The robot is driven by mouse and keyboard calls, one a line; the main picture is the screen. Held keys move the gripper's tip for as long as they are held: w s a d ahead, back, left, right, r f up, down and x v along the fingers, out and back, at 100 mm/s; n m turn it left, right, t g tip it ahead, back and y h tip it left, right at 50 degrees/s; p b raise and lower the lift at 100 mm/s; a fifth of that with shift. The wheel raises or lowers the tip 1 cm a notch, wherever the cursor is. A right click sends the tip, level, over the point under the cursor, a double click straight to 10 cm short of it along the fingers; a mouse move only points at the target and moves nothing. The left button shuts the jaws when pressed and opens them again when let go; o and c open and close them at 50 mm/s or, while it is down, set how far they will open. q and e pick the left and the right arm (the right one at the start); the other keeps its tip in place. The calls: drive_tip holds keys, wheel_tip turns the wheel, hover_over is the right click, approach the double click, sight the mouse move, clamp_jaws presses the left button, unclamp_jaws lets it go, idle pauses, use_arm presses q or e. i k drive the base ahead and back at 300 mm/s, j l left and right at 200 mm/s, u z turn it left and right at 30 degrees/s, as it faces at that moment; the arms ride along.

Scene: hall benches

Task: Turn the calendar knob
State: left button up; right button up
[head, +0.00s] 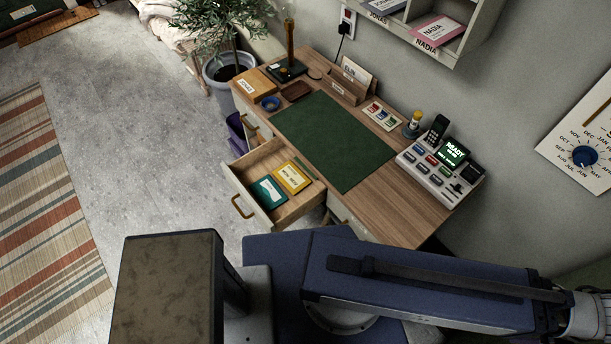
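The calendar (566,172) is a white panel on the grey wall at the right edge of the head view, partly cut off by the frame. Its round blue knob (585,156) sits in a ring of month names. Labels such as OCT, NOV, AUG, JUL, JUN and MAY can be read around it. The knob's pointer is too small to tell which month it marks. My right arm reaches across the bottom to the right edge, below the calendar, and its gripper is out of the frame. My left gripper is not in view either.
A wooden desk (413,220) with a green mat (332,140) stands along the wall. Its drawer (245,207) is pulled open, holding a yellow and a green item. A grey keypad device (441,172) stands at the desk's right end. A wall shelf (470,45) hangs above.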

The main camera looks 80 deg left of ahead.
sight(583, 155)
drive_tip(key=l+u, duration=0.1)
drive_tip(key=u, duration=0.6)
drive_tip(key=l+u, duration=0.2)
drive_tip(key=u, duration=0.15)
drive_tip(key=i, duration=0.05)
